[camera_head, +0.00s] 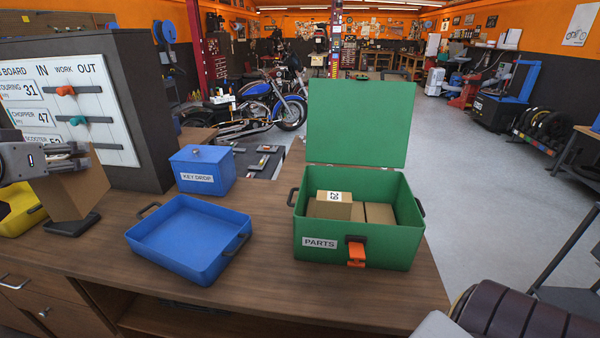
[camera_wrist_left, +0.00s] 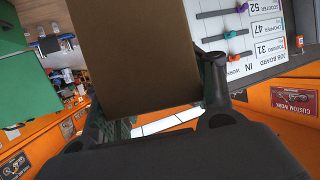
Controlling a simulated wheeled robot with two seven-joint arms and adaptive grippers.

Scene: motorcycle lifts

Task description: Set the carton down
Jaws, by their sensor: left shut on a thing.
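A plain brown carton (camera_head: 78,190) is at the far left of the head view, slightly tilted. In the left wrist view the carton (camera_wrist_left: 133,50) fills the space between the two dark fingers (camera_wrist_left: 180,110). A flat dark piece (camera_head: 75,230) shows right below the carton; I cannot tell whether they touch. My right gripper is not in view.
On the wooden counter (camera_head: 290,285) stand an empty blue tray (camera_head: 190,268), a blue key drop box (camera_head: 208,170), an open green parts box (camera_head: 375,248) holding cartons, one labelled 29 (camera_head: 333,205), and a yellow bin (camera_head: 18,212). A job board (camera_head: 60,105) rises behind.

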